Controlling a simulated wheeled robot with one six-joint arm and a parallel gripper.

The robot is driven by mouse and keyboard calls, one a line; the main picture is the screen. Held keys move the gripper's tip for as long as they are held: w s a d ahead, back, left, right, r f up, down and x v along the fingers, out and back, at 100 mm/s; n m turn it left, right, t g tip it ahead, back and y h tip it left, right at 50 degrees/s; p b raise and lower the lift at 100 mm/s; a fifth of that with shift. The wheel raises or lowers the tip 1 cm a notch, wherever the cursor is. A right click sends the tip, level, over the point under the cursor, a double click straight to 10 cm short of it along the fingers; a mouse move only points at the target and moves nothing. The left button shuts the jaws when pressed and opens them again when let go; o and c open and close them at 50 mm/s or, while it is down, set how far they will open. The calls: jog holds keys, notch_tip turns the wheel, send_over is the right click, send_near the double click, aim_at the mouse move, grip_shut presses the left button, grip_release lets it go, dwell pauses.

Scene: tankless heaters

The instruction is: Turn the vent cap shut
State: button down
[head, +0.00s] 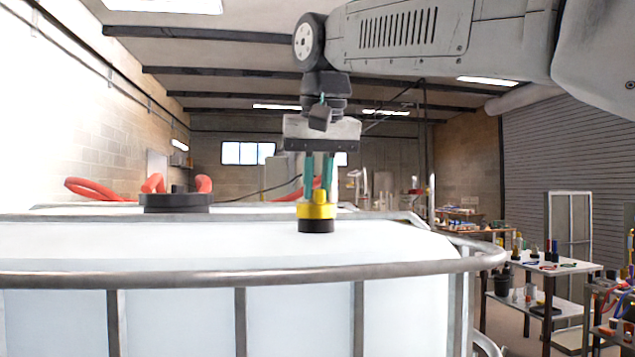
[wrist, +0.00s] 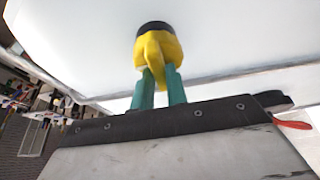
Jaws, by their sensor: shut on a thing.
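The yellow vent cap (head: 317,210) sits on a short black neck (head: 316,226) on top of the white tank (head: 230,240). My gripper (head: 318,192) points straight down over it. Its green fingers are shut on the raised yellow grip of the cap. In the wrist view the two fingers (wrist: 159,88) stand on either side of the cap's yellow ridge (wrist: 157,50), and the black neck (wrist: 154,27) shows beyond it. The cap looks level. The thread under the cap is hidden, so I cannot tell how far it is turned.
A larger black lid (head: 175,202) is on the tank top to the left, with red hoses (head: 95,189) behind it. A grey metal rail (head: 250,278) runs along the tank's near edge. A workbench with tools (head: 555,268) stands at the right. The tank top around the cap is clear.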

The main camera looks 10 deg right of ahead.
dwell(0.4)
jog(key=c, duration=1.4)
grip_release()
jog(key=v, duration=0.7)
jog(key=shift+s+r, duration=0.1)
jog(key=shift+r, duration=0.3)
jog(key=shift+d, duration=0.15)
